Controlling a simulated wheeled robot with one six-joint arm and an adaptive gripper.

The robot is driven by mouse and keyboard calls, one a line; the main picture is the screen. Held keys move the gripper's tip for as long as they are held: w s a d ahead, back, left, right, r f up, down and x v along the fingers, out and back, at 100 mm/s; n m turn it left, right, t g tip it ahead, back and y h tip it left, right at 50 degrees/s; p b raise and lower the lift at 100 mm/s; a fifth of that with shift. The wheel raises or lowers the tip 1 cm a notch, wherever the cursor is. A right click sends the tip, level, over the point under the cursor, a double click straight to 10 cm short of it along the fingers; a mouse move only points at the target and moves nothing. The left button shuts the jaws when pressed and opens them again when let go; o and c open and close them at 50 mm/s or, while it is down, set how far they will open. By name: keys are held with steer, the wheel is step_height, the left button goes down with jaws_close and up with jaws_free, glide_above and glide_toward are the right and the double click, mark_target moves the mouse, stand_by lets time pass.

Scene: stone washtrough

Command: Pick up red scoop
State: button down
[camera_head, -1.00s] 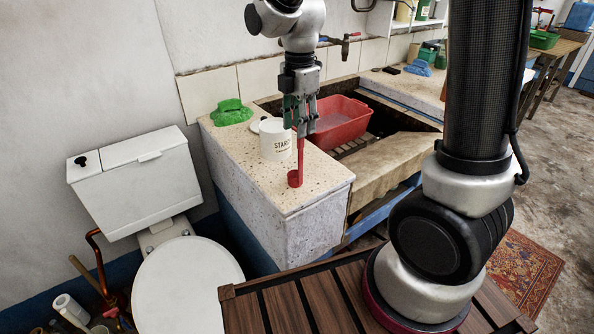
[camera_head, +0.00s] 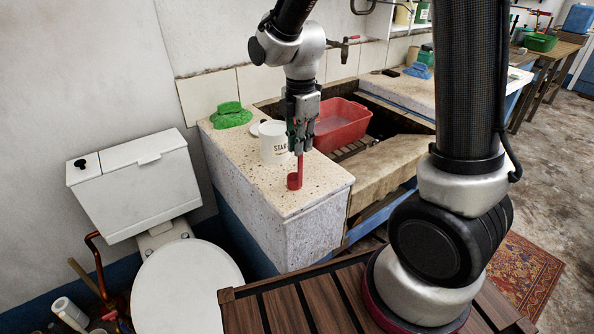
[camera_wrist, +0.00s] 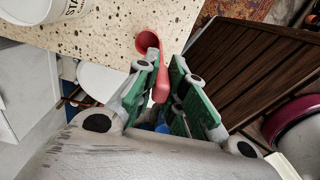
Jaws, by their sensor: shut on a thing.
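The red scoop (camera_head: 295,181) hangs upright below my gripper (camera_head: 301,143), bowl down, at the right part of the speckled stone ledge (camera_head: 255,182). Its bowl is at or just above the ledge top; I cannot tell whether it touches. In the wrist view the scoop (camera_wrist: 148,42) runs from its round bowl down to its handle between the green finger pads. My gripper (camera_wrist: 164,88) is shut on the handle.
A white starch pot (camera_head: 272,148) stands just behind and left of the scoop. A red basin (camera_head: 340,126) sits in the trough to the right. A toilet (camera_head: 187,284) is at the left.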

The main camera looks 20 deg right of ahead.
step_height(320, 180, up, 10)
steer(key=shift+r, duration=0.1)
stand_by(0.4)
stand_by(0.4)
